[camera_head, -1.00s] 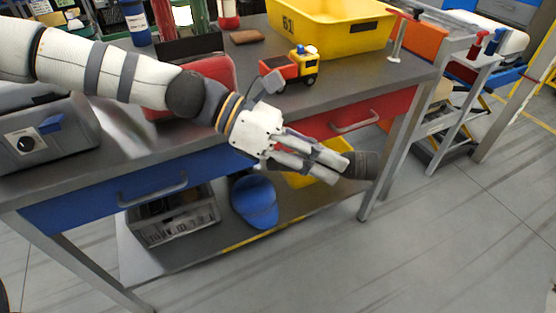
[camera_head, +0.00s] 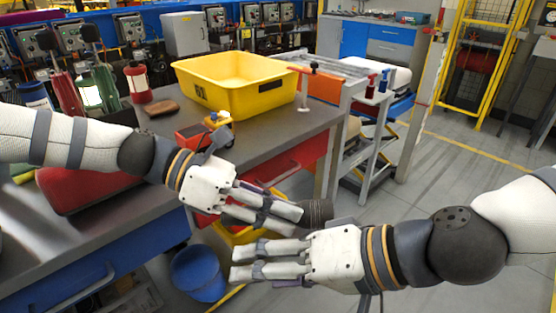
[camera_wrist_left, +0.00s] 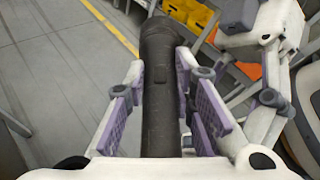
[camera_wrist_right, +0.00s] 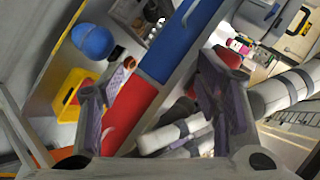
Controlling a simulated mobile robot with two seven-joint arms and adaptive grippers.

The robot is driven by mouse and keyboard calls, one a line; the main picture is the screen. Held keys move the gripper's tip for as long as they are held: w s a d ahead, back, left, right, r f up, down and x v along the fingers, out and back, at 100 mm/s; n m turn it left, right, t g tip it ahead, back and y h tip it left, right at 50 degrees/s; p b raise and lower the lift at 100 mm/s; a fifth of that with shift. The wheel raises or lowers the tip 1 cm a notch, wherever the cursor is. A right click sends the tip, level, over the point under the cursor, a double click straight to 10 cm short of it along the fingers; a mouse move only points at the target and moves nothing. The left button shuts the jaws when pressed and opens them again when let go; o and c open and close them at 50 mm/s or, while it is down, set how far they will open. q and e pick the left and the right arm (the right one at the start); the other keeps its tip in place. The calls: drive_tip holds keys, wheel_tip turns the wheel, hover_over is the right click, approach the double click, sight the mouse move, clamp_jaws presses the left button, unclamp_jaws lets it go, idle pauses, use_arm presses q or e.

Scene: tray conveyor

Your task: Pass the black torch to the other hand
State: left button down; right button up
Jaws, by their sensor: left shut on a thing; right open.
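The black torch (camera_head: 318,213) is held by my left gripper (camera_head: 292,219), its dark ribbed end sticking out past the fingertips in the head view. In the left wrist view the torch (camera_wrist_left: 160,95) runs lengthwise between the two purple-padded fingers. My right gripper (camera_head: 236,262) is open and empty, fingers pointing left, just below and in front of my left gripper in the head view. It also shows at the upper right of the left wrist view (camera_wrist_left: 265,45). In the right wrist view the fingers (camera_wrist_right: 160,95) are spread; I cannot clearly make out the torch there.
The workbench (camera_head: 150,238) carries a yellow bin (camera_head: 240,99), a toy truck (camera_head: 195,134), a brown wallet-like item (camera_head: 163,108) and a red box (camera_head: 85,186). A red drawer (camera_head: 285,165) is behind my left gripper. A trolley (camera_head: 375,115) stands behind; floor to the right is clear.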

wheel_tip(320, 180, up, 15)
drive_tip(key=w+a+n+t+y, duration=0.2)
drive_tip(key=w+y, duration=0.1)
drive_tip(key=w+r+m+t+h, duration=0.2)
drive_tip(key=w+m+t+h, duration=0.55)
drive_tip(key=w+m, duration=0.6)
drive_tip(key=m+g+h, duration=0.8)
drive_tip(key=h, duration=0.3)
approach(309, 207)
drive_tip(key=shift+n, duration=0.25)
drive_tip(key=x, duration=1)
drive_tip(key=shift+f, duration=0.25)
